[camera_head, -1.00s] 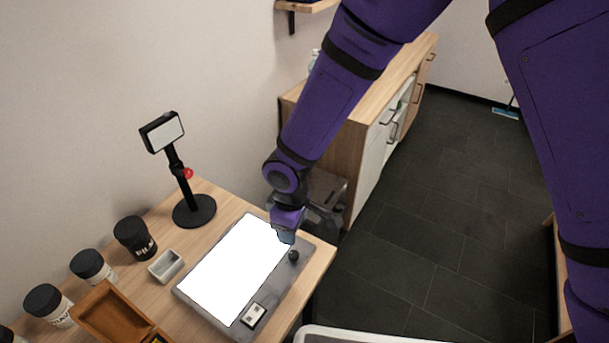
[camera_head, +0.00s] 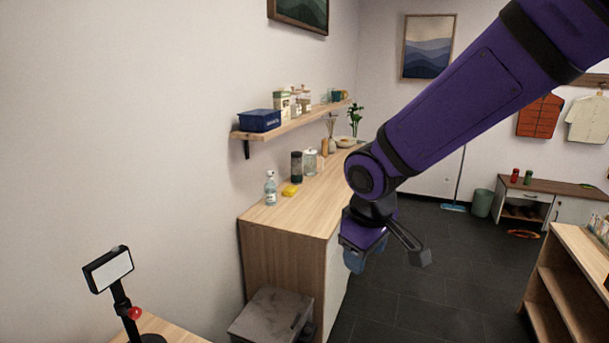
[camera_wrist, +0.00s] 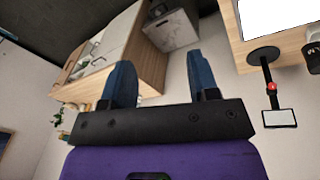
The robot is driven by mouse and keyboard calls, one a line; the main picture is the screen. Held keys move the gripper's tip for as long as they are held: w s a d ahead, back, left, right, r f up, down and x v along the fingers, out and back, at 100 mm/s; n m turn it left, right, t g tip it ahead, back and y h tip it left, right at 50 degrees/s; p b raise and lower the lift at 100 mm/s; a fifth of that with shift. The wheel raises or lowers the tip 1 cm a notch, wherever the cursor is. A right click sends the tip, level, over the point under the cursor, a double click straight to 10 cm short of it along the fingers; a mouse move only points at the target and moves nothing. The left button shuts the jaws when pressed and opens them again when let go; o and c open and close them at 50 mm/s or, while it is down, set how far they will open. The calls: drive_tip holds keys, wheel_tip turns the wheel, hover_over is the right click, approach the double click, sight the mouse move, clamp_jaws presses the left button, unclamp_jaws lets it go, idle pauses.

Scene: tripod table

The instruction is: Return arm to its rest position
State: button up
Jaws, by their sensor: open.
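My gripper (camera_head: 388,257) hangs at the end of my purple arm in the head view, in free air to the right of the wooden cabinet. In the wrist view my gripper (camera_wrist: 158,80) shows two blue fingers spread wide apart with nothing between them. The black stand with a small screen (camera_head: 108,270) is at the lower left of the head view, on the table (camera_head: 178,330). In the wrist view the stand (camera_wrist: 279,118) and the edge of the table (camera_wrist: 262,55) are at the right, apart from the fingers.
A wooden cabinet (camera_head: 292,245) carries a bottle (camera_head: 270,188), a yellow sponge (camera_head: 290,190) and jars. A wall shelf (camera_head: 290,125) holds a blue box (camera_head: 259,120). A grey bin (camera_head: 270,318) stands beside the cabinet. A shelf unit (camera_head: 570,285) is at the right. Dark floor between is clear.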

drive_tip(key=s+d+r+m+t, duration=0.1)
drive_tip(key=s+d+r+m, duration=0.4)
drive_tip(key=d+r, duration=0.5)
drive_tip(key=s+d+r+m+t, duration=0.1)
drive_tip(key=s+d+r+m, duration=0.2)
drive_tip(key=s+d, duration=0.6)
drive_tip(key=s, duration=0.3)
drive_tip(key=shift+s+d+m+t, duration=0.3)
drive_tip(key=shift+s+m, duration=0.1)
